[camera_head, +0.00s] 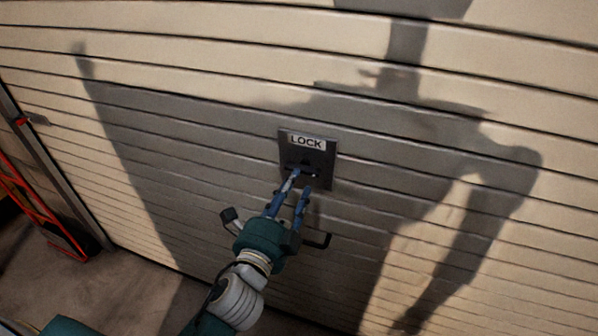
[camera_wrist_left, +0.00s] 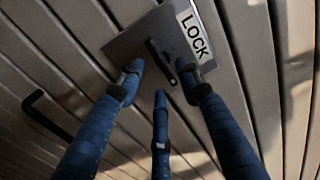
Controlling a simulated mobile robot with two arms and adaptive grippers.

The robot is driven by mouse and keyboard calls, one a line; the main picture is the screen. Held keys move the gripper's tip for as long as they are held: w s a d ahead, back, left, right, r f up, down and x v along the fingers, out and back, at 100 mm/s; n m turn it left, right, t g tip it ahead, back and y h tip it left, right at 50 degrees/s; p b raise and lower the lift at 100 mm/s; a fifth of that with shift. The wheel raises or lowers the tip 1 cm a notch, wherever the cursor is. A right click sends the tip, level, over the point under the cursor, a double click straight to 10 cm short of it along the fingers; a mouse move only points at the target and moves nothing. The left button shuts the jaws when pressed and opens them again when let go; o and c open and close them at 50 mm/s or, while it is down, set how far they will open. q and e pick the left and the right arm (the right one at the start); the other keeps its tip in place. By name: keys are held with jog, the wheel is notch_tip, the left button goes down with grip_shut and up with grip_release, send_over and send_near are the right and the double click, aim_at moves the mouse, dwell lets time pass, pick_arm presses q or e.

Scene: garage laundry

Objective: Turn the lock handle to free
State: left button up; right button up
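A dark square lock plate (camera_head: 318,150) with a white LOCK label is fixed on the garage door. It also shows in the left wrist view (camera_wrist_left: 143,36). The black lock handle (camera_wrist_left: 160,60) lies slanted on the plate in the left wrist view; in the head view it is mostly hidden by fingers. My left gripper (camera_head: 300,180) is at the plate, its blue fingers pointing at it. In the left wrist view its fingers (camera_wrist_left: 160,85) are spread, with the handle between the tips and a gap on either side. I cannot tell any contact. My right gripper is not in view.
The beige slatted garage door (camera_head: 190,150) fills most of the view. A black pull handle (camera_head: 318,241) sticks out below the plate; it also shows in the left wrist view (camera_wrist_left: 45,115). A red hand truck (camera_head: 40,205) stands at the left. Concrete floor (camera_head: 60,285) is clear at lower left.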

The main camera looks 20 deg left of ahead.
aim_at(303, 168)
pick_arm(q)
jog(key=shift+w+d+p, duration=0.1)
jog(key=shift+w+p, duration=0.2)
jog(key=shift+w, duration=1.7)
grip_shut()
